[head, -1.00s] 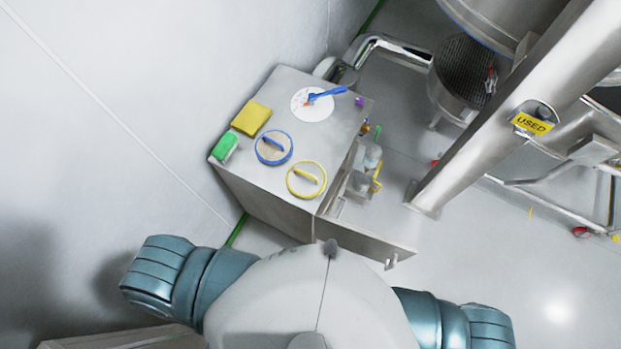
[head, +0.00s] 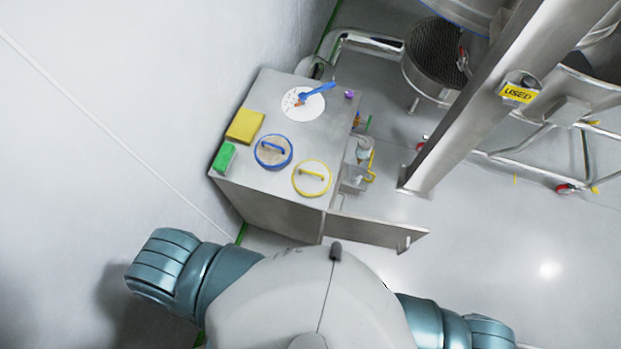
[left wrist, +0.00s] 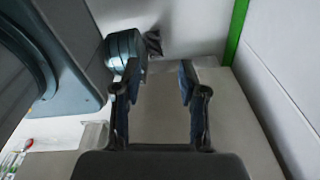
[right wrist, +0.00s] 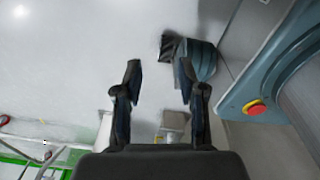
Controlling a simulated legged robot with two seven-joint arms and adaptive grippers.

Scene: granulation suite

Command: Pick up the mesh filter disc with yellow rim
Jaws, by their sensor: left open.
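The mesh filter disc with yellow rim (head: 312,179) lies flat on the steel cabinet top in the head view, near its front right corner. It has a yellow bar handle across it. A similar disc with blue rim (head: 273,152) lies to its left and a little behind. My left gripper (left wrist: 160,83) shows in the left wrist view, open and empty, fingers apart. My right gripper (right wrist: 162,85) shows in the right wrist view, also open with nothing between its fingers. Neither gripper shows in the head view, and neither disc shows in the wrist views.
The cabinet (head: 232,185) also bears a yellow block (head: 245,127), a green block (head: 223,157) and a white round plate (head: 297,107) with a blue tool (head: 318,90). Its door (head: 385,233) stands open at the front right. A steel column (head: 470,120) rises at right.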

